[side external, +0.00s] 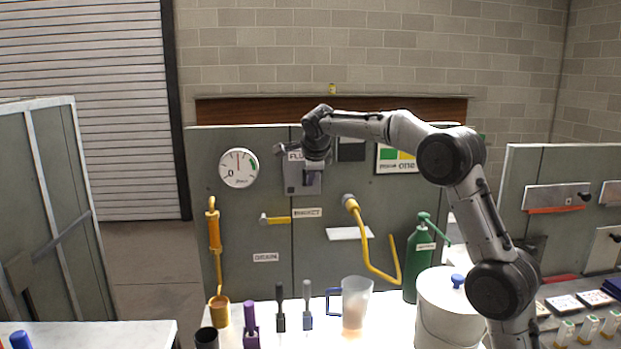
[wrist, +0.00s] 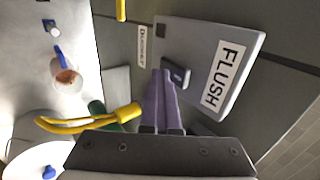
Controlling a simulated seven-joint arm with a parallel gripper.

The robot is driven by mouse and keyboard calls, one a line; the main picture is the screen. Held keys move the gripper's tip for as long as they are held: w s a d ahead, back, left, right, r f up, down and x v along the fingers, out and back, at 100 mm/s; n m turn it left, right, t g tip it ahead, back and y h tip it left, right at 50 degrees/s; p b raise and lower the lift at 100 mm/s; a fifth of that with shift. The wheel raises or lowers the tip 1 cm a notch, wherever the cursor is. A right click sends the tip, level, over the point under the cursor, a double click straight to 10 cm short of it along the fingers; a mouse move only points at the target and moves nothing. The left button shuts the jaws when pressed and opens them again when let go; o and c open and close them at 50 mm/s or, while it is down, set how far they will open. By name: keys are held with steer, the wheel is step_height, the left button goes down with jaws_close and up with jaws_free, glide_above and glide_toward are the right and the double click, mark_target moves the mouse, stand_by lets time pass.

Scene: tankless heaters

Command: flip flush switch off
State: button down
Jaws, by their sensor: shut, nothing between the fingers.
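The flush switch is a grey plate (wrist: 212,62) with a white FLUSH label (wrist: 223,72) and a small dark grey toggle (wrist: 177,74). In the side view the switch plate (side external: 296,178) is on the upright green-grey panel, partly hidden behind my gripper and wrist. My gripper (wrist: 163,75) is shut, with nothing held between its purple-grey fingers. In the wrist view its fingertips are right beside the toggle; I cannot tell whether they touch it. In the side view my gripper (side external: 314,172) is in front of the plate.
A pressure gauge (side external: 239,168) is left of the switch. A yellow lever (side external: 276,220) and curved yellow pipe (side external: 372,245) stick out below. A green bottle (side external: 417,262), clear jug (side external: 355,302) and white bucket (side external: 447,308) stand on the bench below.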

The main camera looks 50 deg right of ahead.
steer(key=shift+d, duration=0.1)
steer(key=shift+r, duration=0.95)
steer(key=s+a+f+v, duration=0.1)
steer(key=v, duration=1.2)
steer(key=shift+a+f, duration=0.25)
steer(key=shift+f, duration=0.2)
steer(key=shift+s, duration=0.15)
steer(key=shift+s+a+f, duration=0.1)
steer(key=shift+a+f, duration=0.05)
steer(key=shift+f, duration=0.6)
